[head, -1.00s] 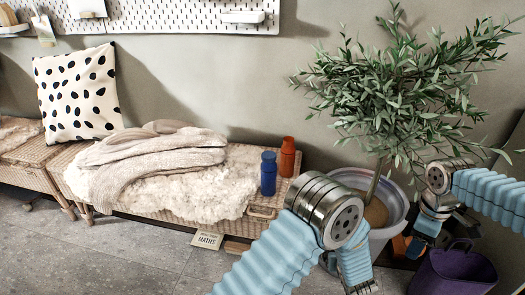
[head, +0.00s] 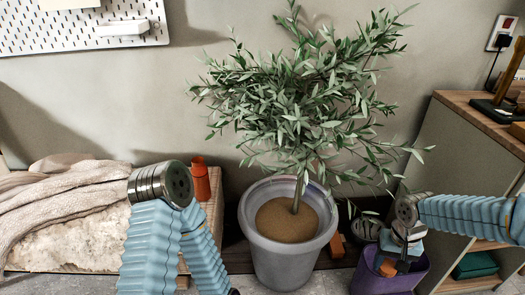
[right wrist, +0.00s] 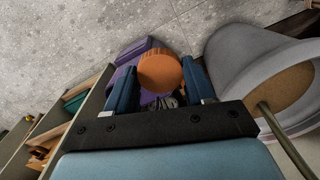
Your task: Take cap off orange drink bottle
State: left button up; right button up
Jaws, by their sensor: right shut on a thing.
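The orange drink bottle (head: 200,180) stands upright on the right end of the wicker bench, just right of my left arm. Whether a cap sits on it is too small to tell. My right gripper (head: 390,264) is far to the right of the bottle, low over a purple bucket (head: 418,272). In the right wrist view its blue fingers (right wrist: 160,80) are shut on a round orange thing (right wrist: 160,73) that looks like a cap. My left arm crosses the head view in front of the bench; its gripper is out of the picture.
A grey pot (head: 283,255) with a leafy tree stands between bench and bucket. A cabinet (head: 440,150) stands at the right, with a green box (head: 475,265) on its lower shelf. A small orange thing (head: 337,246) lies beside the pot.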

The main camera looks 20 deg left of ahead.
aim_at(199, 172)
jog(key=i+l+u, duration=0.1)
jog(key=u, duration=0.3)
jog(key=i+l+u, duration=0.15)
jog(key=u, duration=0.25)
jog(key=i+l+u, duration=0.25)
jog(key=u, duration=0.15)
